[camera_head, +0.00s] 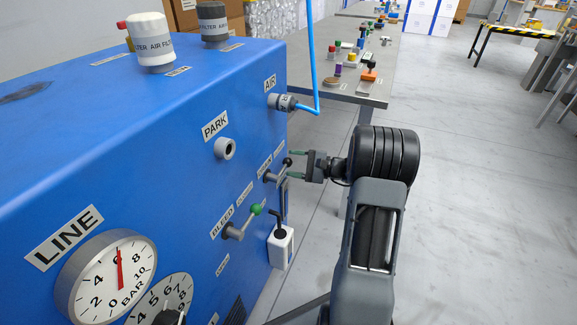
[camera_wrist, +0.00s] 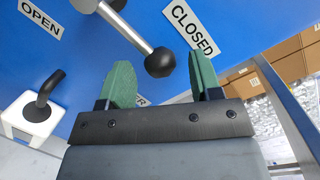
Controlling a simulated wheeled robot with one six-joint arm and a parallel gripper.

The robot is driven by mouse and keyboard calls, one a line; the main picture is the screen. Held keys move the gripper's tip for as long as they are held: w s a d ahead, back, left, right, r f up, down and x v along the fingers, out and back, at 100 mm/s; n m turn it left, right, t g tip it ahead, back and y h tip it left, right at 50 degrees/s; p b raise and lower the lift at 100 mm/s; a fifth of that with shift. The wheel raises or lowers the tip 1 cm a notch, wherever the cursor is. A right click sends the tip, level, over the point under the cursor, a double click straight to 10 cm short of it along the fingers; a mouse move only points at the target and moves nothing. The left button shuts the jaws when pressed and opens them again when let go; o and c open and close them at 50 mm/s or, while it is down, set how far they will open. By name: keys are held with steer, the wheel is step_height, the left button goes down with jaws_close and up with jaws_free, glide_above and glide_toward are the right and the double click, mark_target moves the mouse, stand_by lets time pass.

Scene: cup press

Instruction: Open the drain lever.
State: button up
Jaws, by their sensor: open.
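The drain lever is a metal rod ending in a black ball knob (camera_head: 288,161), on the blue machine's front face beside a partly hidden label. In the wrist view its rod (camera_wrist: 118,22) comes down from the top, with the knob (camera_wrist: 160,62) nearer the CLOSED label (camera_wrist: 192,28) than the OPEN label (camera_wrist: 41,17). My gripper (camera_head: 292,166) is open, its two green fingers pointing at the face. In the wrist view the knob appears between the fingers; whether they touch it I cannot tell.
A grey table (camera_head: 355,88) stands behind.

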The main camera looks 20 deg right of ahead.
steer(key=shift+x, duration=1.1)
steer(key=shift+r, duration=0.1)
jaws_close()
